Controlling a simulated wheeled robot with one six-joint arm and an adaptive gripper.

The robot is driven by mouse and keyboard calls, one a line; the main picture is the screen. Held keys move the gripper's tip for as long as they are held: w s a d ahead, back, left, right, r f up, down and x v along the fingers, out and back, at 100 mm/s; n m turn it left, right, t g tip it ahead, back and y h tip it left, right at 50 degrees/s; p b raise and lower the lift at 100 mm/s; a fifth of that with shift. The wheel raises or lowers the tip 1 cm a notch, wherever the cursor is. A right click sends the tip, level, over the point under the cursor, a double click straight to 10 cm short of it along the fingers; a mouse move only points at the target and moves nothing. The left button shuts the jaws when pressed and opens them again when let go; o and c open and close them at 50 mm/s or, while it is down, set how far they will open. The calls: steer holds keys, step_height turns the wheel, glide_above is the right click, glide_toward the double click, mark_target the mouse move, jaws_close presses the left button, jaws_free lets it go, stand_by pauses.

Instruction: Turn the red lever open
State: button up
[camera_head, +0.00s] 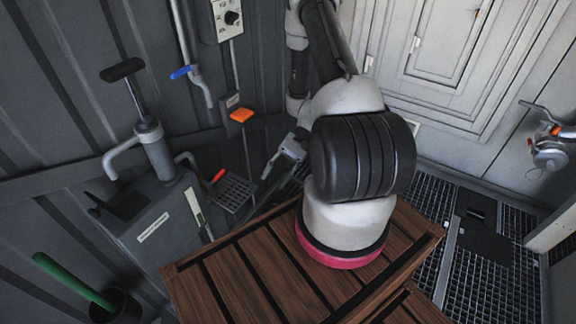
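The red lever (217,176) is a small red handle just right of the grey pump unit, beside a perforated grey tray. My gripper (270,172) is to the right of the red lever, apart from it in the picture, and points down and left. It is small and partly hidden behind my arm, so I cannot tell how far its fingers are apart. I see nothing held in it.
A grey hand pump (157,150) with a black handle stands left. A blue-handled tap (181,72) and an orange handle (241,115) are on the wall. A slatted wooden crate (235,275) fills the front. A green handle (72,280) sticks up from a black bucket.

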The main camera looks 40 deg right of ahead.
step_height(320, 180, up, 6)
steer(key=s+d+g+h, duration=0.1)
steer(key=s+d+h, duration=0.1)
steer(key=shift+d+f+n, duration=0.15)
steer(key=shift+d+n, duration=0.05)
steer(key=shift+n, duration=0.2)
